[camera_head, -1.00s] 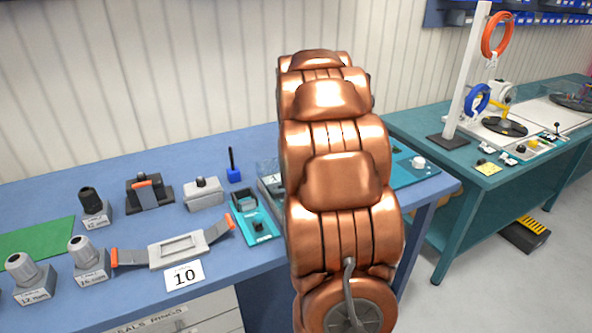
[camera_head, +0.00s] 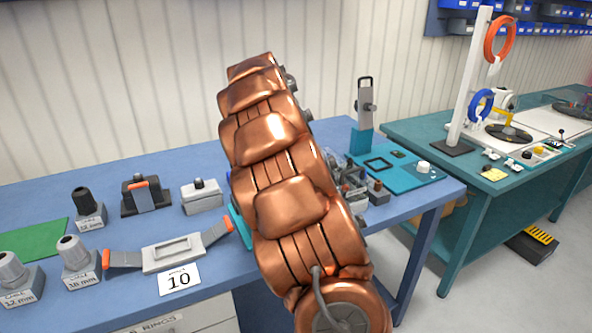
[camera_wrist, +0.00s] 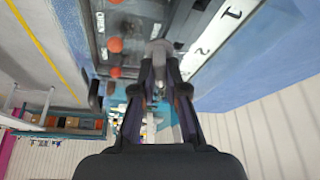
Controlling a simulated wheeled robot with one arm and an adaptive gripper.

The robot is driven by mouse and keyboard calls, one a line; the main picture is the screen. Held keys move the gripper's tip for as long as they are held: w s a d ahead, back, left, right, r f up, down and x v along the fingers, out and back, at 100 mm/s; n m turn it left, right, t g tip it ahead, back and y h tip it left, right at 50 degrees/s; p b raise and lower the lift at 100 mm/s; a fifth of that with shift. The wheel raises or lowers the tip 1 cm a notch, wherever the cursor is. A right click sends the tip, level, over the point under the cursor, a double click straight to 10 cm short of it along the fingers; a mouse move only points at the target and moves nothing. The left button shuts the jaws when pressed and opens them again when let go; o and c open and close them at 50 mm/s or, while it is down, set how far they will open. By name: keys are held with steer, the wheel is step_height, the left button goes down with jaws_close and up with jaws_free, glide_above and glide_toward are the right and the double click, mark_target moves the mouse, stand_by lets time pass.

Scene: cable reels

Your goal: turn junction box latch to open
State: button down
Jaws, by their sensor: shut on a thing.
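In the wrist view, my gripper (camera_wrist: 160,72) is shut on a small grey piece (camera_wrist: 158,47) that looks like a latch or lever. The piece is at the edge of a dark grey box or panel (camera_wrist: 130,20). I cannot tell how far the latch is turned. Orange knobs (camera_wrist: 115,45) sit on the panel beside the fingers. In the head view my copper arm hides the gripper, and only some grey parts (camera_head: 352,185) show just right of the arm.
A white strip with numbers (camera_wrist: 225,30) lies beside the panel in the wrist view. On the blue bench (camera_head: 130,190) are cable glands (camera_head: 75,255), a grey clamp (camera_head: 175,252) with orange-tipped straps and a 10 card (camera_head: 179,280). A teal board (camera_head: 405,172) lies at the right.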

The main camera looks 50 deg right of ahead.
steer(key=shift+w+m+g+b, duration=0.1)
steer(key=shift+m+g+b, duration=0.55)
steer(key=shift+m, duration=1.05)
steer(key=c, duration=1.2)
jaws_free()
steer(key=v, duration=0.7)
steer(key=shift+r, duration=0.25)
